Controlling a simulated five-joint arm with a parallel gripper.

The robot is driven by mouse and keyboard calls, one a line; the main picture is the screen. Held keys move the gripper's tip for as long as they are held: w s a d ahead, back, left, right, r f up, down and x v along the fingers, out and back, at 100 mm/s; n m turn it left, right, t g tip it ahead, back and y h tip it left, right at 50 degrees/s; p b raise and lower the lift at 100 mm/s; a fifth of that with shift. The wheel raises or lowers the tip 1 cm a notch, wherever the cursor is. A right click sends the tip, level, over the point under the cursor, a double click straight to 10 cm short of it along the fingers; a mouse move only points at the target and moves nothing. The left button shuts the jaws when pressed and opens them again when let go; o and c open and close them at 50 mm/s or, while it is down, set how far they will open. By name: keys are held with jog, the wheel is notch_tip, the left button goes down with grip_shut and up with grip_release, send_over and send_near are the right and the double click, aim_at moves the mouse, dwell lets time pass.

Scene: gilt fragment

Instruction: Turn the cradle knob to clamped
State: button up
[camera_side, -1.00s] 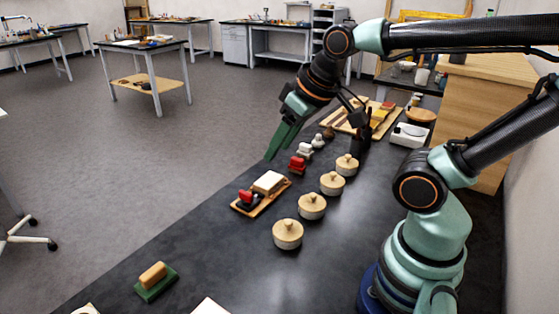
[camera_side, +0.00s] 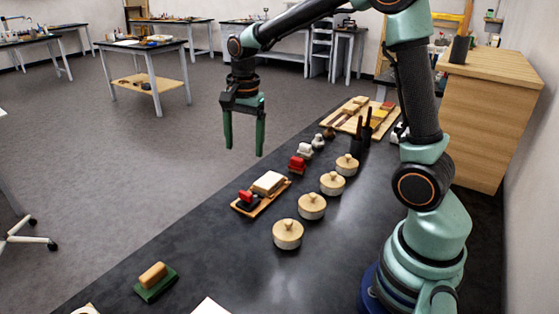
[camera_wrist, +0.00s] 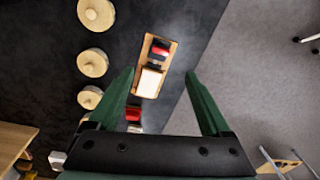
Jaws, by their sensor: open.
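A small wooden board (camera_side: 262,208) lies on the dark bench near its left edge and carries a pale, cream-white block (camera_side: 268,182). I take this for the cradle. A red and black piece (camera_side: 246,197) at its near end looks like the knob; its setting is too small to read. In the wrist view the board (camera_wrist: 139,80), block (camera_wrist: 150,82) and red piece (camera_wrist: 160,49) show between and beyond my fingers. My gripper (camera_side: 244,150) is open and empty, its green fingers pointing down, raised above and apart from the board. Both fingers also show in the wrist view (camera_wrist: 159,75).
Several round lidded pots (camera_side: 312,206) stand in a row right of the board. Red (camera_side: 297,165) and white (camera_side: 305,150) small pieces stand behind it. A green-based block (camera_side: 156,282) lies at the front left. Bench between is bare.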

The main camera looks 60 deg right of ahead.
aim_at(246, 193)
jog(key=f+m, duration=0.1)
jog(key=f, duration=0.4)
jog(key=w+f, duration=0.1)
jog(key=f, duration=0.4)
jog(key=d+f+m, duration=0.1)
jog(key=f, duration=0.4)
jog(key=shift+w+f+m+g, duration=0.1)
jog(key=shift+w+m+g, duration=0.2)
jog(key=shift+w+g, duration=0.1)
grip_shut()
